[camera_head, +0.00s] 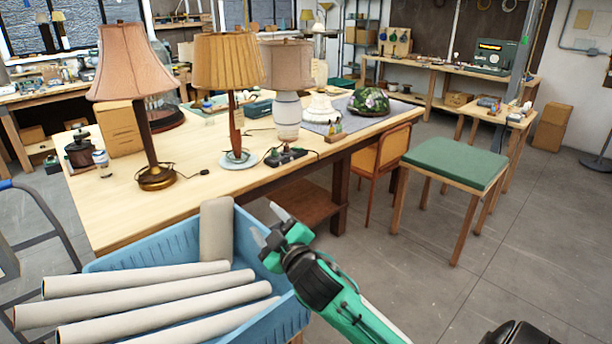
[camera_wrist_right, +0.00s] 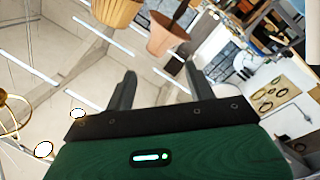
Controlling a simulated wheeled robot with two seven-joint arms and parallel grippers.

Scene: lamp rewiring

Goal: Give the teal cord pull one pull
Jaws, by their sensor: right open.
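I cannot make out a teal cord pull for certain in either view. Three lamps stand on the workbench (camera_head: 110,205): one with a pink shade (camera_head: 131,66), one with a pleated amber shade (camera_head: 228,62) and one with a brownish shade and pale ribbed base (camera_head: 287,112). My right gripper (camera_head: 268,225) is open and empty, in front of the bench's front edge and beside the blue crate. In the right wrist view the open fingers (camera_wrist_right: 160,72) have nothing between them. An amber shade (camera_wrist_right: 117,12) and a pink shade (camera_wrist_right: 165,35) show beyond them. My left gripper is not in view.
A blue crate (camera_head: 182,240) with several pale rolls (camera_head: 150,280) stands at the lower left. A green-topped stool (camera_head: 455,162) and a wooden chair (camera_head: 380,155) stand right of the bench.

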